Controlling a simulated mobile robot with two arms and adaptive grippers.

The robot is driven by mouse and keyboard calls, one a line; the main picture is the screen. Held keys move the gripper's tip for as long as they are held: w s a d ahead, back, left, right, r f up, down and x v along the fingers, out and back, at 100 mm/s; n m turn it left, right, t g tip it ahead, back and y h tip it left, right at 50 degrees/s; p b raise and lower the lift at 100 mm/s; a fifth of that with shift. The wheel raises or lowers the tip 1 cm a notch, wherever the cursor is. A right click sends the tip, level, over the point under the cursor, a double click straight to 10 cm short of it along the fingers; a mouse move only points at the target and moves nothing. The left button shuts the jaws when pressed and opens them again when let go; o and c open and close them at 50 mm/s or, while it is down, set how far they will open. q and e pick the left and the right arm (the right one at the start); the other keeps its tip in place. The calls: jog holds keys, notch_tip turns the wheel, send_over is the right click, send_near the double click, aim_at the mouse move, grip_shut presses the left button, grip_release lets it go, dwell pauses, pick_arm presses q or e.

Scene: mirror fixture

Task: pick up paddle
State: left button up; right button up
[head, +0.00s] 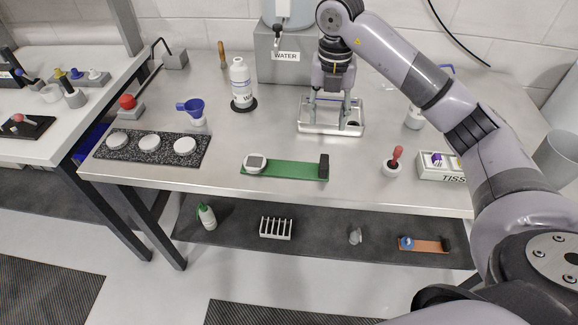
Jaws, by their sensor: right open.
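No single thing is plainly the paddle. A flat green strip (290,171) lies near the table's front edge, with a white round piece (255,163) at its left end and a dark upright block (324,166) at its right end. A similar, smaller orange-brown strip (428,246) lies on the lower shelf, with a blue round piece (406,243) on it. My right gripper (330,107) is open and points down over a shallow metal tray (312,130), behind the green strip. Its fingers partly hide the tray. My left gripper is out of view.
A white bottle (240,83) and the water dispenser (284,60) stand behind. A speckled mat (163,148) with white discs is on the left. Bare table lies around the green strip.

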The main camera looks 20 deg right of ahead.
jog(key=p, duration=0.3)
send_near(324, 161)
jog(key=f, duration=0.5)
jog(key=shift+a+f, duration=0.2)
jog(key=shift+a, duration=0.15)
jog(key=f+p, duration=0.1)
jog(key=f, duration=0.1)
jog(key=d+f+p, duration=0.1)
jog(key=f, duration=0.1)
jog(key=shift+f, duration=0.65)
jog(key=shift+c, duration=0.5)
grip_shut()
